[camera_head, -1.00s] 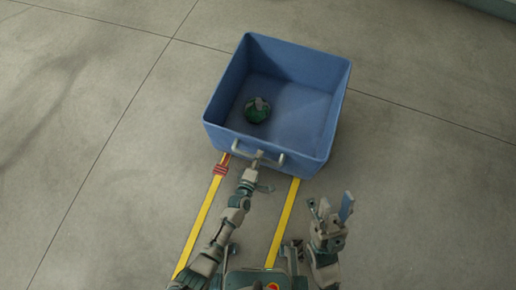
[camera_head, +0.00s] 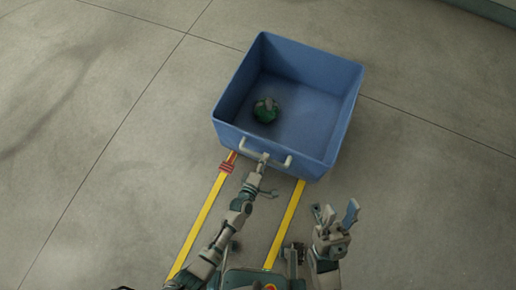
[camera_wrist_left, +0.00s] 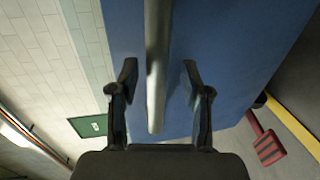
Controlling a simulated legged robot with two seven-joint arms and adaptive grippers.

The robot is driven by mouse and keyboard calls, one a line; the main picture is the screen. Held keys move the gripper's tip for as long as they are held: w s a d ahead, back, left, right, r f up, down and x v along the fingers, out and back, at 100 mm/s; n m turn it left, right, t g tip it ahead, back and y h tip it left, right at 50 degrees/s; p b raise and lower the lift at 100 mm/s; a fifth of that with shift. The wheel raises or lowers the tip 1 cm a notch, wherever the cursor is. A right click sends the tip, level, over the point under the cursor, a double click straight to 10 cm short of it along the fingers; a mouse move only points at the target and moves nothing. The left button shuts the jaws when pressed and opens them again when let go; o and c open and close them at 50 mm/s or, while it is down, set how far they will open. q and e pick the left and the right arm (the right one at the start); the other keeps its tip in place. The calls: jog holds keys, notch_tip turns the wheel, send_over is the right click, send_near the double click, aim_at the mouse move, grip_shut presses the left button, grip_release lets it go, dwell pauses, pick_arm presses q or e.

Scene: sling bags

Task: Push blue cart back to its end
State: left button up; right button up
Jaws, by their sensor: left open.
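The blue cart (camera_head: 290,105) is an open-topped bin in the upper middle of the head view. A pale handle bar (camera_head: 275,160) is on its near wall. My left gripper (camera_head: 263,163) is at the left part of this handle. In the left wrist view the open fingers of my left gripper (camera_wrist_left: 160,80) stand either side of the handle bar (camera_wrist_left: 155,75), with a gap on both sides. The blue cart wall (camera_wrist_left: 235,50) is right behind it. My right gripper (camera_head: 335,218) is raised at the lower right, away from the cart, with its fingers apart and nothing between them.
A green and grey round object (camera_head: 266,110) lies inside the cart. Two yellow floor lines (camera_head: 205,215) run from the cart towards me, with a red marker (camera_head: 227,167) on the left one. The concrete floor around (camera_head: 430,180) is clear.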

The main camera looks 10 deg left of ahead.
pick_arm(q)
jog(key=v, duration=1)
jog(key=shift+s, duration=0.15)
jog(key=shift+f, duration=0.1)
